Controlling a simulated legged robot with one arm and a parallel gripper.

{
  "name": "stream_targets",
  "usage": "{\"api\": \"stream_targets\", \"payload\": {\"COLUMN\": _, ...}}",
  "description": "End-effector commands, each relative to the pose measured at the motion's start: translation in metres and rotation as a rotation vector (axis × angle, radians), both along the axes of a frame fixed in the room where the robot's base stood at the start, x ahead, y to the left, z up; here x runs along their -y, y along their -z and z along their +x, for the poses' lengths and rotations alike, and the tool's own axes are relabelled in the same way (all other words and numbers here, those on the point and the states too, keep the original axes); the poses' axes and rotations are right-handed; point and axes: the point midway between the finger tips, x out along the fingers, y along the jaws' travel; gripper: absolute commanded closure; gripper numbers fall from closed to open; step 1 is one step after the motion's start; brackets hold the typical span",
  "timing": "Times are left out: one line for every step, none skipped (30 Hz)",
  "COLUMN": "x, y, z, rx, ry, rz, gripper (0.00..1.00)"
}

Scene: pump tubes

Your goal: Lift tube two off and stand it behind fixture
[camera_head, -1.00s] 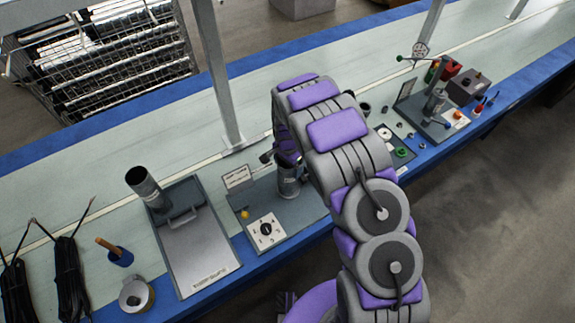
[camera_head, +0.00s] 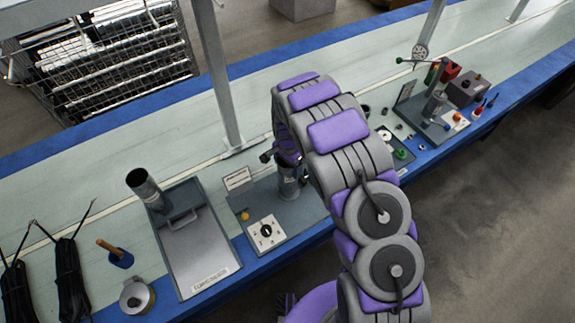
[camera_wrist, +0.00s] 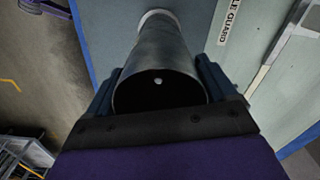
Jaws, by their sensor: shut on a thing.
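A dark grey metal tube (camera_head: 289,183) stands upright at a grey fixture base (camera_head: 305,213) with a dial panel, in the middle of the head view. My gripper (camera_head: 280,156) is at its upper part, partly hidden by my arm. In the wrist view the tube (camera_wrist: 158,60) lies between the two fingers (camera_wrist: 160,88), and my gripper is shut on it. Its near end is open and dark, with a small light spot inside. I cannot tell whether its foot is clear of the base. No number is readable on it.
Another dark tube (camera_head: 146,188) stands, slightly tilted in view, behind a handled metal plate (camera_head: 196,245) at left. A post (camera_head: 225,95) rises behind the fixture. A small sign (camera_head: 237,179) stands at its back. Bench surface (camera_head: 165,140) behind is mostly free.

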Motion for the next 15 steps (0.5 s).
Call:
{"api": "stream_targets", "payload": {"x": 0.000, "y": -0.004, "z": 0.001, "rx": 0.002, "ry": 0.000, "rz": 0.001, "gripper": 0.59}}
{"api": "stream_targets", "payload": {"x": 0.000, "y": -0.005, "z": 0.001, "rx": 0.002, "ry": 0.000, "rz": 0.001, "gripper": 0.59}}
{"api": "stream_targets", "payload": {"x": 0.000, "y": -0.007, "z": 0.001, "rx": 0.002, "ry": 0.000, "rz": 0.001, "gripper": 0.59}}
{"api": "stream_targets", "payload": {"x": 0.000, "y": -0.009, "z": 0.001, "rx": 0.002, "ry": 0.000, "rz": 0.001, "gripper": 0.59}}
{"api": "stream_targets", "payload": {"x": 0.000, "y": -0.010, "z": 0.001, "rx": 0.003, "ry": 0.000, "rz": 0.000, "gripper": 0.59}}
{"api": "stream_targets", "payload": {"x": 0.000, "y": -0.012, "z": 0.001, "rx": 0.003, "ry": 0.000, "rz": 0.000, "gripper": 0.59}}
{"api": "stream_targets", "payload": {"x": 0.000, "y": -0.013, "z": 0.001, "rx": 0.003, "ry": 0.000, "rz": 0.000, "gripper": 0.59}}
{"api": "stream_targets", "payload": {"x": 0.000, "y": -0.014, "z": 0.001, "rx": 0.003, "ry": 0.000, "rz": 0.000, "gripper": 0.59}}
{"api": "stream_targets", "payload": {"x": 0.000, "y": -0.016, "z": 0.001, "rx": 0.003, "ry": 0.000, "rz": 0.001, "gripper": 0.59}}
{"api": "stream_targets", "payload": {"x": 0.000, "y": -0.018, "z": 0.001, "rx": 0.003, "ry": 0.000, "rz": 0.001, "gripper": 0.59}}
{"api": "stream_targets", "payload": {"x": 0.000, "y": -0.019, "z": 0.001, "rx": 0.003, "ry": 0.000, "rz": 0.001, "gripper": 0.59}}
{"api": "stream_targets", "payload": {"x": 0.000, "y": -0.021, "z": 0.001, "rx": 0.003, "ry": 0.000, "rz": 0.001, "gripper": 0.59}}
{"api": "stream_targets", "payload": {"x": 0.000, "y": -0.022, "z": 0.001, "rx": 0.003, "ry": 0.000, "rz": 0.001, "gripper": 0.59}}
{"api": "stream_targets", "payload": {"x": 0.000, "y": -0.023, "z": 0.001, "rx": 0.003, "ry": 0.000, "rz": 0.001, "gripper": 0.59}}
{"api": "stream_targets", "payload": {"x": 0.000, "y": -0.025, "z": 0.001, "rx": 0.003, "ry": 0.000, "rz": 0.001, "gripper": 0.59}}
